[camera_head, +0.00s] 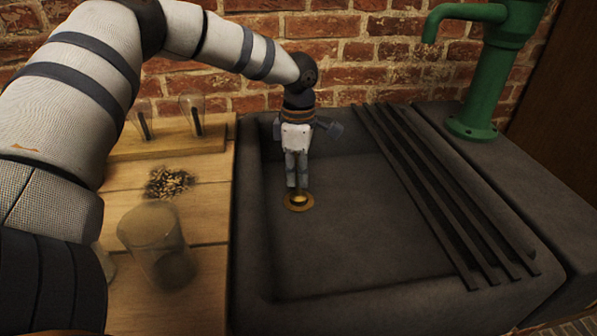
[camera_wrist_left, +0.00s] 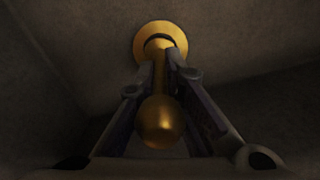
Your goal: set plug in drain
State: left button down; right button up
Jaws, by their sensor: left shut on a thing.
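The brass drain (camera_head: 298,207) is a flat ring in the floor of the dark stone sink, left of its middle. It also shows at the top of the left wrist view (camera_wrist_left: 139,38). My left gripper (camera_head: 297,184) points down over the drain and is shut on the brass plug (camera_head: 299,196). In the left wrist view the plug's round knob (camera_wrist_left: 160,122) shows between the fingers, with its stem running to the drain ring. The plug's lower end is at the ring's opening; I cannot tell whether it is fully seated. My right gripper is not in view.
The stone sink (camera_head: 400,290) has dark slats (camera_head: 440,190) along its right side. A green pump (camera_head: 490,80) stands at the back right. On the wooden board at left are glass jars (camera_head: 155,240) and a small dark heap (camera_head: 168,182). A brick wall closes the back.

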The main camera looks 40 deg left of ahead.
pick_arm(q)
jog(key=c, duration=1.6)
grip_release()
notch_tip(320, 180, up, 12)
